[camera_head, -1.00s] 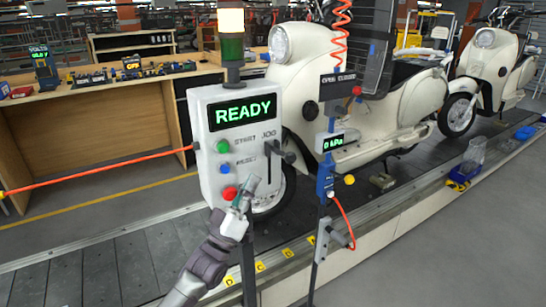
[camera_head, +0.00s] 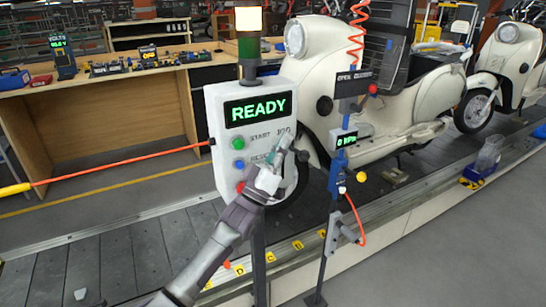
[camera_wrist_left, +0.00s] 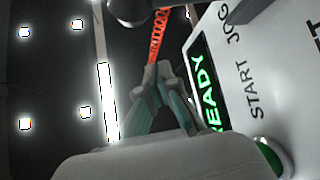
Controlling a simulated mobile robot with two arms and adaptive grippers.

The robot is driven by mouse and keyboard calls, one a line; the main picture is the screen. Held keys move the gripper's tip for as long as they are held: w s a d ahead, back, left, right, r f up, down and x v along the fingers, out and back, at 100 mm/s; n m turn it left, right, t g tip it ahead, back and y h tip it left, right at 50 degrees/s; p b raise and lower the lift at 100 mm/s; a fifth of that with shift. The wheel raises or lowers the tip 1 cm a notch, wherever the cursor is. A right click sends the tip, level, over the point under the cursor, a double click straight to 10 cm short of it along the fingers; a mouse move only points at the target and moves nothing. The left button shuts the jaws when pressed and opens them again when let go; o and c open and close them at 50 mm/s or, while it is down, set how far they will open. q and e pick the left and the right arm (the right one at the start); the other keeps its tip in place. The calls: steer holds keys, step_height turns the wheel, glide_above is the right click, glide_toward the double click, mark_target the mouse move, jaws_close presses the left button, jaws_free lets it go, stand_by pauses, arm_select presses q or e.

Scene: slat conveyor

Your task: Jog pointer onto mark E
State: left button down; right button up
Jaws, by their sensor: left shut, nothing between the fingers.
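The white control box (camera_head: 212,135) shows READY on its screen (camera_head: 258,109), with a green START button (camera_head: 238,143), a blue button (camera_head: 239,164) and the word JOG. My left gripper (camera_head: 284,142) is shut and empty in front of the JOG lettering. The black JOG lever (camera_head: 303,156) is partly hidden behind it; I cannot tell whether they touch. In the left wrist view my shut fingers (camera_wrist_left: 160,75) stand beside the screen. My right gripper is out of view.
A second post with a kPa display (camera_head: 347,139) and a red coiled hose stands right of the box. A cream scooter (camera_head: 335,75) is on the slat conveyor (camera_head: 150,245) behind. An orange cord (camera_head: 120,164) runs left from the box.

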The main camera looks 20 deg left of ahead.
mark_target(295, 149)
arm_select(q)
steer(key=shift+w+d+f, duration=0.2)
steer(key=shift+d+f, duration=0.35)
steer(key=shift+f, duration=0.25)
steer(key=shift+w+d+f, duration=0.2)
steer(key=shift+d+f, duration=0.35)
steer(key=shift+f, duration=0.25)
